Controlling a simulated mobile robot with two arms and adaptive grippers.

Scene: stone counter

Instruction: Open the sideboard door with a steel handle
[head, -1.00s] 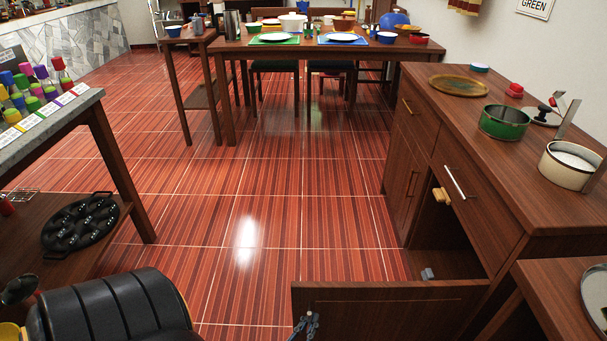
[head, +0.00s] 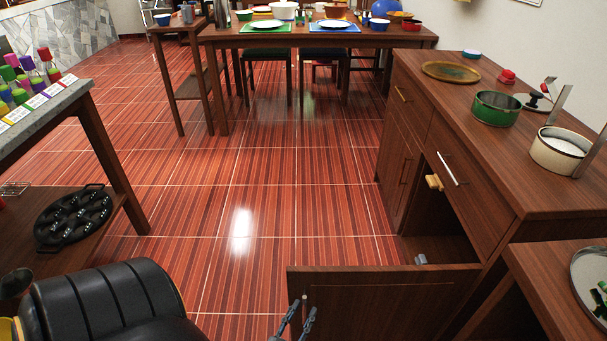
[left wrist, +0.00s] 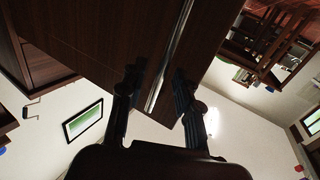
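The wooden sideboard (head: 510,200) stands at the right. Its lower door (head: 385,300) stands swung wide out from the front, showing the dark compartment (head: 440,235). A steel bar handle (left wrist: 170,60) on the door shows in the left wrist view; only its light top end (head: 304,298) shows in the head view. My left gripper (head: 296,318) is at the door's free edge, low in the head view. In the left wrist view its fingers (left wrist: 158,85) are spread on either side of the handle, with gaps. My right gripper is not in view.
A small grey item (head: 421,259) and a yellow block (head: 434,182) are at the open compartment. A pot (head: 497,108) and a pan (head: 562,150) stand on the sideboard top. A side table (head: 560,255) is at right. The tiled floor (head: 270,200) ahead is clear.

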